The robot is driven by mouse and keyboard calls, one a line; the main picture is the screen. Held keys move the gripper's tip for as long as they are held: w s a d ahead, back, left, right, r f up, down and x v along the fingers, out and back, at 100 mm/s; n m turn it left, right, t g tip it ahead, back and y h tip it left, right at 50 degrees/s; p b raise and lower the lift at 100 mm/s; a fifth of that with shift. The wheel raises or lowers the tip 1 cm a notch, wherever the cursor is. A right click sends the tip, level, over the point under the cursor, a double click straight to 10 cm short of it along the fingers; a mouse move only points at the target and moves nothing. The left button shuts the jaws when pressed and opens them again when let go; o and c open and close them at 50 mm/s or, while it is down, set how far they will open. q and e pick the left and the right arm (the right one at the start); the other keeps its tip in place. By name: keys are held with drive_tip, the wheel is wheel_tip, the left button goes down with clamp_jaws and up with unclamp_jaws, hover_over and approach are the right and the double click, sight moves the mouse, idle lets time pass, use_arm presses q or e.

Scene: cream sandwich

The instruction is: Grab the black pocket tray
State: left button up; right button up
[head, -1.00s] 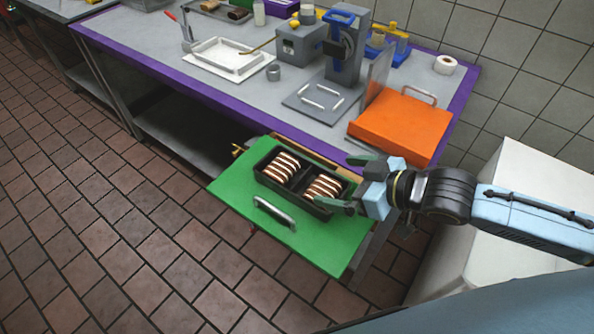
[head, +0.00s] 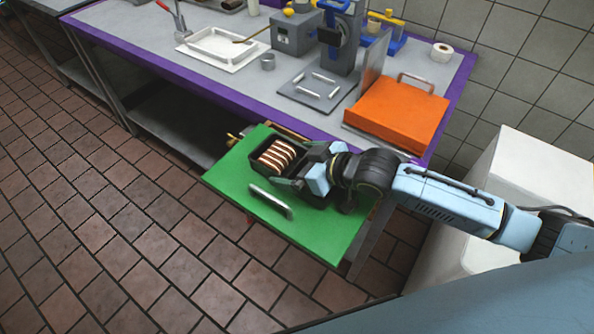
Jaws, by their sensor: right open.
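The black pocket tray (head: 260,175) lies on a green board with its left pocket in sight. That pocket holds several cream-filled brown slices (head: 277,156). My right gripper (head: 297,167) is open over the right part of the tray, its fingers reaching in from the right. The hand and wrist hide the tray's right pocket and right end. I cannot tell whether the fingers touch the tray. My left gripper is not in the view.
The green board (head: 297,238) has a metal handle (head: 270,202) near its front edge. An orange box (head: 397,113), a grey press (head: 315,90) and a white tray (head: 229,48) stand on the purple-edged table (head: 180,72). Tiled floor lies to the left.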

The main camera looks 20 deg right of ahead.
drive_tip(key=c, duration=0.8)
drive_tip(key=shift+r, duration=0.1)
